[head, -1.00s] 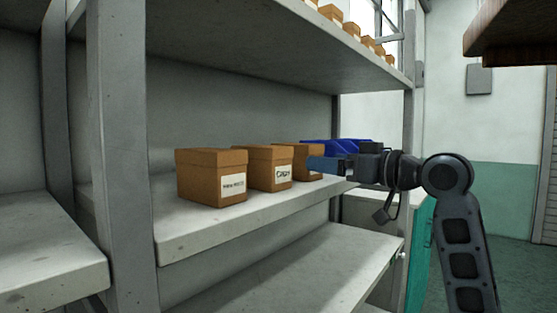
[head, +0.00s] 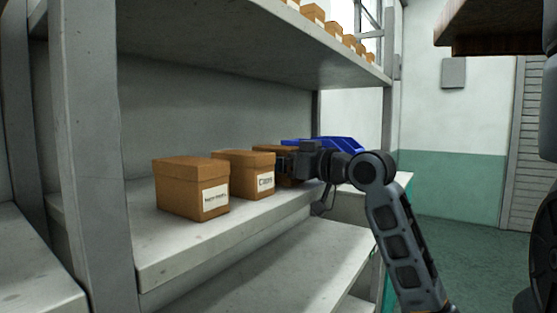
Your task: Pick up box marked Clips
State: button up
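Three brown cardboard boxes with white labels stand in a row on the middle shelf (head: 170,245). The middle box (head: 243,172) has a short label starting with C that could read Clips, but the print is too small to be sure. My gripper (head: 285,160) reaches in from the right, level with the boxes, at the right side of the middle box and in front of the third box (head: 290,180). The third box is mostly hidden behind it. I cannot make out the fingers or whether they touch a box.
The left box (head: 192,187) has a longer, unreadable label. A blue bin (head: 335,144) stands behind my gripper. A row of small boxes (head: 313,13) sits on the upper shelf (head: 220,45). A grey post (head: 92,150) rises at the left. The lower shelf (head: 290,270) is clear.

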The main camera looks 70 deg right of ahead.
jog(key=c, duration=1.2)
jog(key=shift+r, duration=0.1)
